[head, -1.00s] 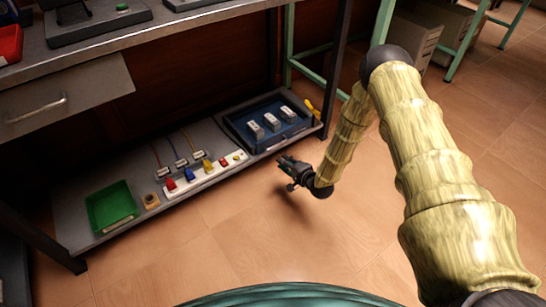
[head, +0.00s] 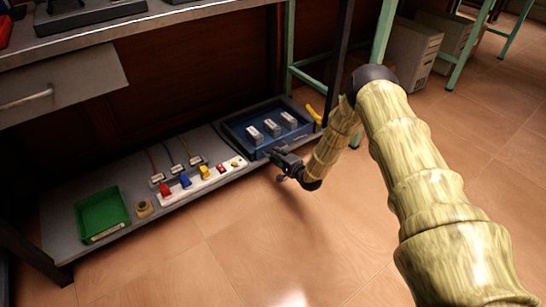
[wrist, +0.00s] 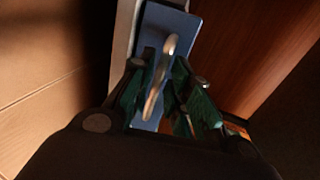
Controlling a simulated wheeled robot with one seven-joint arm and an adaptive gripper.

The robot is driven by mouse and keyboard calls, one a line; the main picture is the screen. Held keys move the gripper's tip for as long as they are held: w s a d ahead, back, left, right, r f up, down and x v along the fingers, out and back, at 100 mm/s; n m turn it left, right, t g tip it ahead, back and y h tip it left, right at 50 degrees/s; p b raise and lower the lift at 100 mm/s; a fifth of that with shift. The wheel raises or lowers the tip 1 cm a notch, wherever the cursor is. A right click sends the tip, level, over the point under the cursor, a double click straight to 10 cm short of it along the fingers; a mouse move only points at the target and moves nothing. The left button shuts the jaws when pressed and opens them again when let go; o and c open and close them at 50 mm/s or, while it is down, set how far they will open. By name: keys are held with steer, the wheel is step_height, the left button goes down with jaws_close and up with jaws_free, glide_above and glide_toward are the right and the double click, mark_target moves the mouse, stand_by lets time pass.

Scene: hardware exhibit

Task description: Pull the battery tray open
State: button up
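The battery tray (head: 298,139) is a blue open-topped tray at the right end of the low shelf. Several white blocks, apparently batteries (head: 272,128), stand in it. In the wrist view its blue front (wrist: 182,22) carries a curved metal handle (wrist: 160,75). My gripper (head: 276,155) is at the tray's front edge. In the wrist view my gripper (wrist: 165,85) has its green fingers apart, one on each side of the handle. A gap shows between the fingers and the handle, so it does not look gripped. The handle is hidden in the head view.
On the shelf (head: 70,205) are a green bin (head: 103,213), a tape roll (head: 144,208) and a white strip with coloured plugs (head: 217,175). A drawer (head: 60,85) hangs above on the left. A dark table leg (head: 334,75) stands near the tray. The floor in front is clear.

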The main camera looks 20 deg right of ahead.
steer(key=shift+b+x, duration=0.35)
steer(key=shift+x, duration=0.9)
jaws_close()
